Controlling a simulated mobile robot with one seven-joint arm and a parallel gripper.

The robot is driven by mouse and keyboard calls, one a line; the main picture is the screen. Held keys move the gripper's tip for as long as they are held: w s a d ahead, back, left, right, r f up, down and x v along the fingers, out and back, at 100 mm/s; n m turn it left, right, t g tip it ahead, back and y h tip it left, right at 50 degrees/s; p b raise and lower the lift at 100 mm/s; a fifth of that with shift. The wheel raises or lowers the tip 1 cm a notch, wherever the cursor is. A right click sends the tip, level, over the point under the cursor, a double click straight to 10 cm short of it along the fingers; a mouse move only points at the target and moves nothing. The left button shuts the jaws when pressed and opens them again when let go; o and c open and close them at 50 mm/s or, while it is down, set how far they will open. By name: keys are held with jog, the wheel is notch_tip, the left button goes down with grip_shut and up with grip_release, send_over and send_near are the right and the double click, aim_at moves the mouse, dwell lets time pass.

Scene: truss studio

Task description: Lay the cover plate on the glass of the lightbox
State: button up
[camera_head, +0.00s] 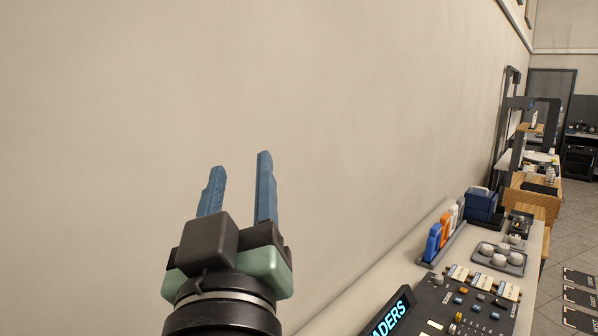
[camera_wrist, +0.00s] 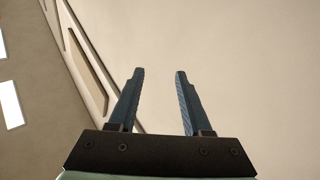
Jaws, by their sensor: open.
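My gripper (camera_head: 238,165) points upward in front of a bare wall in the head view, with its two blue fingers apart and nothing between them. It also shows open and empty in the wrist view (camera_wrist: 160,73), with wall and ceiling behind it. I cannot make out the cover plate or the lightbox in either view.
A long bench (camera_head: 374,270) runs along the wall at the lower right. It holds a dark control panel (camera_head: 455,312), a grey tray of round pieces (camera_head: 499,258), blue and orange upright items (camera_head: 437,240) and a dark blue box (camera_head: 481,207). Tiled floor (camera_head: 575,225) lies beyond.

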jog(key=s+d+r+m+t+h, duration=0.2)
jog(key=s+d+r+m+t, duration=0.3)
jog(key=s+d+r, duration=0.2)
notch_tip(320, 180, up, 4)
jog(key=shift+s+r+h, duration=0.1)
jog(key=shift+s+h, duration=0.3)
jog(key=shift+s, duration=0.6)
jog(key=shift+w, duration=0.1)
notch_tip(320, 180, down, 3)
jog(key=b, duration=0.3)
